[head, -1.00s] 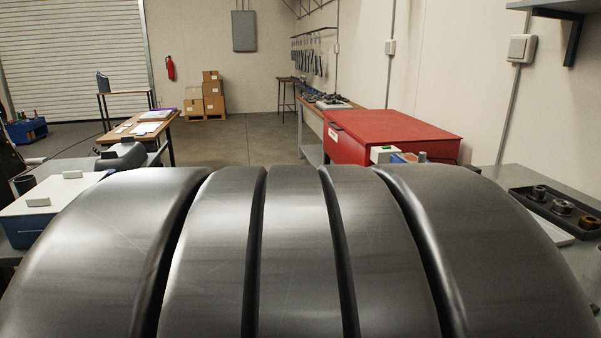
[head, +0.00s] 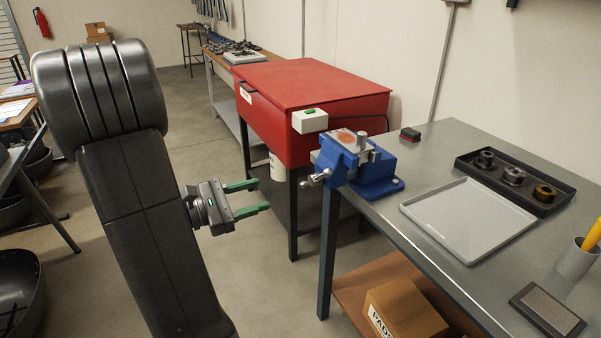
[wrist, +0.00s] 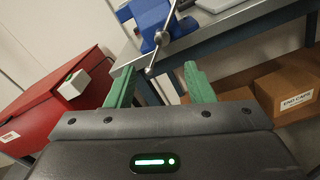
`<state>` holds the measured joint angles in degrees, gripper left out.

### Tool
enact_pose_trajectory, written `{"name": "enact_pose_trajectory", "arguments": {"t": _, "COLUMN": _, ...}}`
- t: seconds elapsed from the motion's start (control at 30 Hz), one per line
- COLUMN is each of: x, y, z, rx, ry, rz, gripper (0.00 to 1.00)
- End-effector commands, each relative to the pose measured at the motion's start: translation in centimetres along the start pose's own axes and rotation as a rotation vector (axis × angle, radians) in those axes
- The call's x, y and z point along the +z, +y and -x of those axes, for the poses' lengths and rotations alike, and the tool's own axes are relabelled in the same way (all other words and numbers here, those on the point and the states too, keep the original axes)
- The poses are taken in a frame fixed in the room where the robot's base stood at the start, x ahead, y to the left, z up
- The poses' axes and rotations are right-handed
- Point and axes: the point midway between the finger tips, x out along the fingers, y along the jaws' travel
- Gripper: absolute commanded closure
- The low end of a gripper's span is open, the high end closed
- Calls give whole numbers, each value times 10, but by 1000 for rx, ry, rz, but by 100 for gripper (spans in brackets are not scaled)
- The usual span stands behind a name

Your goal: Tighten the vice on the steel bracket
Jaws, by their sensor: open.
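A blue vice (head: 362,168) is mounted at the near left corner of the grey workbench. Its silver screw and handle (head: 318,177) stick out past the bench edge toward my gripper. The vice (wrist: 150,18) and its handle bar (wrist: 158,45) also show at the top of the wrist view. A grey metal piece (head: 361,141) stands up at the jaws, perhaps the steel bracket; I cannot tell how it is seated. My gripper (head: 256,197) has green fingers, is open and empty, and is left of the handle and apart from it. It also shows in the wrist view (wrist: 160,85).
A red cabinet (head: 315,90) with a white box and green button (head: 310,121) stands behind the vice. The workbench holds a light tray (head: 468,218), a dark tray with several round parts (head: 540,205) and a tablet (head: 547,308). Cardboard boxes (head: 405,312) sit on the shelf below.

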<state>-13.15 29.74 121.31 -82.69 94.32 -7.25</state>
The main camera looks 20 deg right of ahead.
Motion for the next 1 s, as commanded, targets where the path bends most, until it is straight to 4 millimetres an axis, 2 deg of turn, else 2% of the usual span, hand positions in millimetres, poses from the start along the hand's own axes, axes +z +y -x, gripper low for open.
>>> {"name": "enact_pose_trajectory", "arguments": {"t": 0.8, "x": 0, "y": -3, "z": -105, "rx": -8, "ry": 1, "rz": -1, "gripper": 52}}
{"name": "enact_pose_trajectory", "arguments": {"t": 1.0, "x": 0, "y": -2, "z": -126, "rx": -6, "ry": 2, "rz": -1, "gripper": 52}}
